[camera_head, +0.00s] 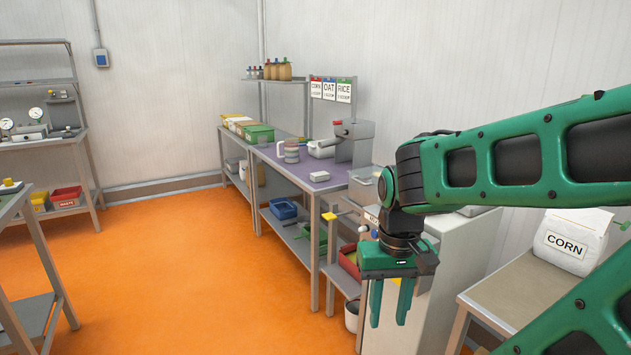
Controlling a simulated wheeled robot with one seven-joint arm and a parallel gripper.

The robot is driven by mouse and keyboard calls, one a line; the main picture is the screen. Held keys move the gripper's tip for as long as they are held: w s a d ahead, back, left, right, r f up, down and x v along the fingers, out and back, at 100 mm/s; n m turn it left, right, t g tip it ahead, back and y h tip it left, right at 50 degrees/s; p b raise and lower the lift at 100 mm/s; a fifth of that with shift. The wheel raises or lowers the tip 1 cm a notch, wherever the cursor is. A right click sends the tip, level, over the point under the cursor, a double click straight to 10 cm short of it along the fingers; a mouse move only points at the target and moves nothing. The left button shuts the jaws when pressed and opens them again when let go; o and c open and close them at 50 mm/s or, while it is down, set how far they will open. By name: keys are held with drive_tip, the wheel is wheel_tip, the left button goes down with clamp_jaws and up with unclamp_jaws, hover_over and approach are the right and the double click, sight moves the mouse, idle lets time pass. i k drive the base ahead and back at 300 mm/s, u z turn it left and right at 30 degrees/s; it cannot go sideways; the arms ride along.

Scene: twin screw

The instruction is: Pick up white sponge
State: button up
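A small white block (319,176), which looks like the white sponge, lies flat on the purple top of the long workbench (290,172), near its front edge. My gripper (389,318) hangs in the foreground with its two green fingers pointing down. The fingers are apart with nothing visible between them, so it is open and empty. It is lower in the picture and to the right of the white block, well apart from it and much nearer to the camera.
Tubs (291,152) and a grey machine (355,143) stand behind the block. A yellow-topped item (329,216) is by the bench's near end. A blue bin (283,208) sits on the lower shelf. A CORN sack (572,241) rests on a table at right. The orange floor (170,270) is clear.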

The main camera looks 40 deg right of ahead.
sight(321, 176)
drive_tip(key=z, duration=0.05)
drive_tip(key=i, duration=2.1)
drive_tip(key=z, duration=0.55)
drive_tip(key=i, duration=1.45)
drive_tip(key=z, duration=0.35)
